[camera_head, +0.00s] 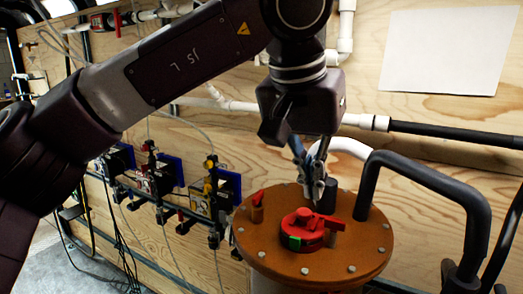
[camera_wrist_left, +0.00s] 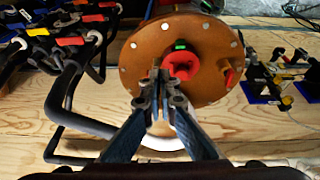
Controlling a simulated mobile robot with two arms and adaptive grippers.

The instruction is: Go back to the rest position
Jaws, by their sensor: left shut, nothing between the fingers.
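My left gripper (camera_head: 313,178) hangs from the arm that comes in from the left, above the back part of a round orange-brown lid (camera_head: 270,235). Its fingers are shut with nothing between them; the closed fingertips also show in the left wrist view (camera_wrist_left: 160,75). A red knob (camera_head: 303,227) with a green mark sits on the lid, in front of the fingers in the head view. In the left wrist view the red knob (camera_wrist_left: 181,66) lies just beyond the fingertips; I cannot tell the gap. My right gripper is not in view.
A thick black pipe handle (camera_head: 430,180) rises right of the lid. White and black pipes (camera_head: 375,123) run along the plywood wall behind. Small valve units with blue plates (camera_head: 225,190) are mounted at the left. A blank white sheet (camera_head: 445,50) hangs at upper right.

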